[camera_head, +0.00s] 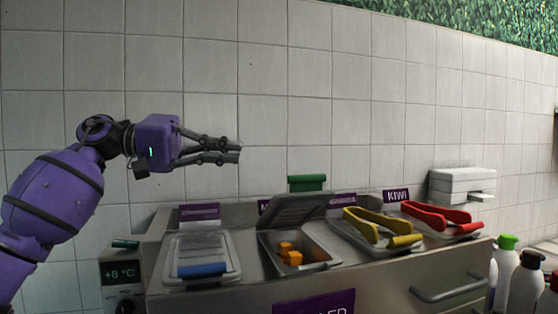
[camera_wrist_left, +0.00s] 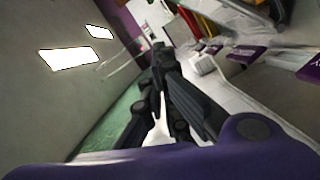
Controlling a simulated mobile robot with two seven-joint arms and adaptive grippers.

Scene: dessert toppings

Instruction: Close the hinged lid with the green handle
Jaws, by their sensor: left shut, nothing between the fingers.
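The hinged lid (camera_head: 299,208) with the green handle (camera_head: 307,183) stands tilted open over its bin (camera_head: 312,241) in the head view. Its handle is at the raised top edge, near the tiled wall. Orange cubes (camera_head: 290,254) lie in the bin below it. My left gripper (camera_head: 238,150) is shut and empty, in the air to the left of the green handle and a little higher, apart from it. The shut fingers also show in the left wrist view (camera_wrist_left: 160,60). My right gripper is not in view.
A closed lid with a blue handle (camera_head: 201,270) is at the left. A white dispenser (camera_head: 462,184) and several bottles (camera_head: 524,285) are farther right. Air above the counter is free.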

